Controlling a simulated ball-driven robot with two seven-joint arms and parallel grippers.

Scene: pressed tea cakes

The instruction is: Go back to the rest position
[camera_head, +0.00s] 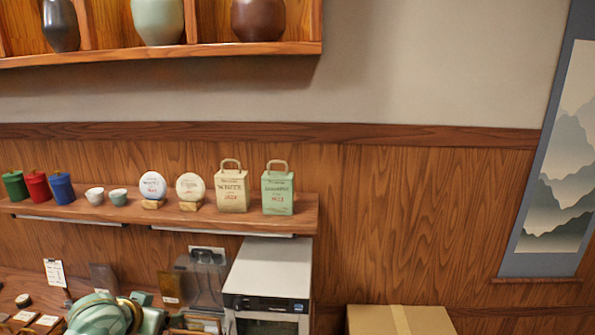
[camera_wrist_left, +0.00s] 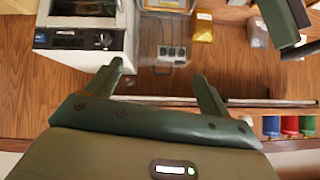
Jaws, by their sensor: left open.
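My left gripper (camera_wrist_left: 160,80) shows in the left wrist view, with two dark green fingers spread apart. Nothing is between the fingers, and it is open and empty. Beyond the fingers are a wooden surface and a white appliance (camera_wrist_left: 85,42). In the head view, a pale green rounded shape at the lower left looks like part of my arm, but the gripper's fingers cannot be made out there.
A wall shelf (camera_head: 170,211) holds coloured canisters (camera_head: 37,187), cups, two round tea cakes (camera_head: 153,185) and two bags (camera_head: 277,190). Below it stand the white appliance (camera_head: 268,269) and small items. A cardboard box (camera_head: 400,320) is at the bottom. The wall at right is clear beside a scroll (camera_head: 556,170).

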